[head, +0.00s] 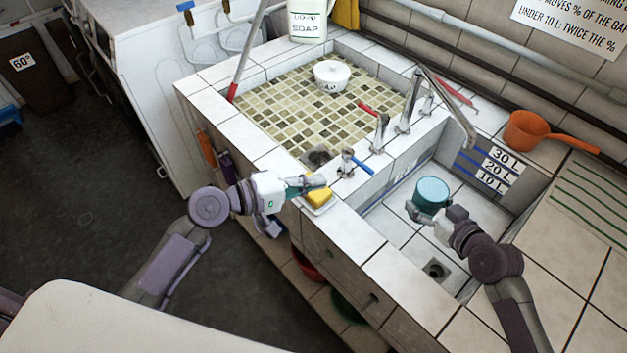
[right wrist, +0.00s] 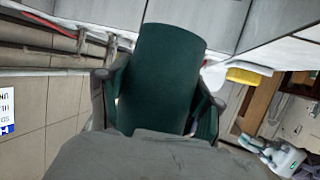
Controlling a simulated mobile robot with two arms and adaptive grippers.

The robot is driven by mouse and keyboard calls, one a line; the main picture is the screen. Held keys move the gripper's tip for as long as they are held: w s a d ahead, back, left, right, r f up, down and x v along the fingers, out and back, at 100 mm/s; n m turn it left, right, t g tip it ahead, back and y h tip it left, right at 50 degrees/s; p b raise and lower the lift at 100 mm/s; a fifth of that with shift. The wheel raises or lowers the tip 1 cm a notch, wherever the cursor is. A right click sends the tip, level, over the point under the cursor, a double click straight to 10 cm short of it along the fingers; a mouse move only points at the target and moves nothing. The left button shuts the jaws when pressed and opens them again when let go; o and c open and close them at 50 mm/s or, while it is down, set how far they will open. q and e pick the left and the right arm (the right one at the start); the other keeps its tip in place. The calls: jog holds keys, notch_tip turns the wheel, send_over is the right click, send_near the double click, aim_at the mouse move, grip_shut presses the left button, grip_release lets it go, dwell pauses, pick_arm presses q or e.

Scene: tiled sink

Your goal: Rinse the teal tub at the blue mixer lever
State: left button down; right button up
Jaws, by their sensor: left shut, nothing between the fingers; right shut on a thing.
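The teal tub (head: 432,192) is in my right gripper (head: 428,211), held over the deep white-tiled basin (head: 398,228). In the right wrist view the tub (right wrist: 168,70) sits between the two fingers. The blue mixer lever (head: 361,163) stands on the ledge between the two basins, on a chrome body. My left gripper (head: 322,181) is shut and empty beside the yellow sponge, a little to the left of the blue lever and apart from it. The chrome spout (head: 450,105) arches over the deep basin, right of and above the tub. I see no water running.
A yellow sponge (head: 319,199) lies in a white dish by my left gripper. A red lever (head: 370,108) stands behind the blue one. An orange pan (head: 530,131) rests at the back right.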

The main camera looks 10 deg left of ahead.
aim_at(422, 208)
jog(key=shift+r, duration=0.15)
jog(key=shift+s+a+r+p, duration=0.2)
jog(key=shift+s+r+p, duration=0.35)
jog(key=shift+p, duration=0.45)
jog(key=p, duration=0.1)
jog(key=s+r+p, duration=0.1)
jog(key=s+a+r+p, duration=0.1)
jog(key=shift+s+r+p, duration=0.15)
jog(key=shift+s+p, duration=0.1)
jog(key=shift+p, duration=0.1)
jog(key=shift+s+a+r+p, duration=0.2)
jog(key=shift+s+r+p, duration=0.1)
jog(key=shift+s+p, duration=0.25)
dwell(0.3)
